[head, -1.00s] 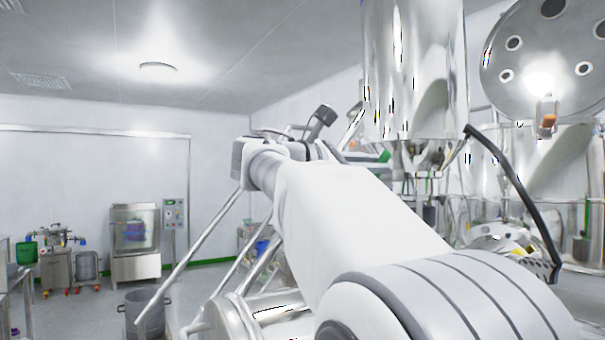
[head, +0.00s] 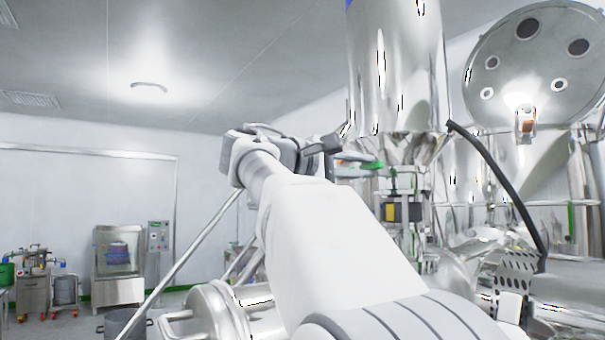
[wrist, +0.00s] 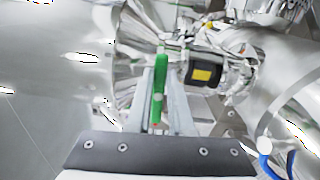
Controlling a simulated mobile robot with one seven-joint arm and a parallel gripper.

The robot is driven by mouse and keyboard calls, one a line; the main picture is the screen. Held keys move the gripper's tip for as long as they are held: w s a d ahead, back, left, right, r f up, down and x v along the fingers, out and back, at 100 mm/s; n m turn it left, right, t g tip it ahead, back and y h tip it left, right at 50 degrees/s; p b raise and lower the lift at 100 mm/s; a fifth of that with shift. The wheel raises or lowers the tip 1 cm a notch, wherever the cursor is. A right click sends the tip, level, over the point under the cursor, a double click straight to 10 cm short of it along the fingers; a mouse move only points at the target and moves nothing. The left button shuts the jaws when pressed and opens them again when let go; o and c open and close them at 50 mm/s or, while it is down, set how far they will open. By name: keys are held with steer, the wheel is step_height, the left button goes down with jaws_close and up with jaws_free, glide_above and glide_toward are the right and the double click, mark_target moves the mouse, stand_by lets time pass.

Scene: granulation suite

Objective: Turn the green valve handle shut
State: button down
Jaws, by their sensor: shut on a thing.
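The green valve handle (wrist: 160,78) stands in the middle of the wrist view, between the two pale fingers of my gripper (wrist: 160,110). The gripper is shut on the handle. In the head view the handle (head: 372,165) shows as a short green bar, roughly level, just right of my gripper (head: 350,160). It lies by the valve fittings under a tall steel vessel (head: 397,80). My wrist and the fingers hide part of the handle, and I cannot tell the valve's inner position.
A black and yellow box (wrist: 203,74) sits close right of the handle. A black hose (head: 500,180) hangs at the right, below a round steel lid (head: 540,65). Shiny pipes and vessels crowd the area. Open floor lies at the far left, near a steel cabinet (head: 118,290).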

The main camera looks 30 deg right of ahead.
steer(key=shift+f+m, duration=0.15)
steer(key=shift+m, duration=0.45)
steer(key=c, duration=0.8)
jaws_free()
steer(key=shift+a, duration=0.1)
steer(key=s+a+b, duration=0.1)
steer(key=a, duration=1.6)
steer(key=shift+s, duration=0.15)
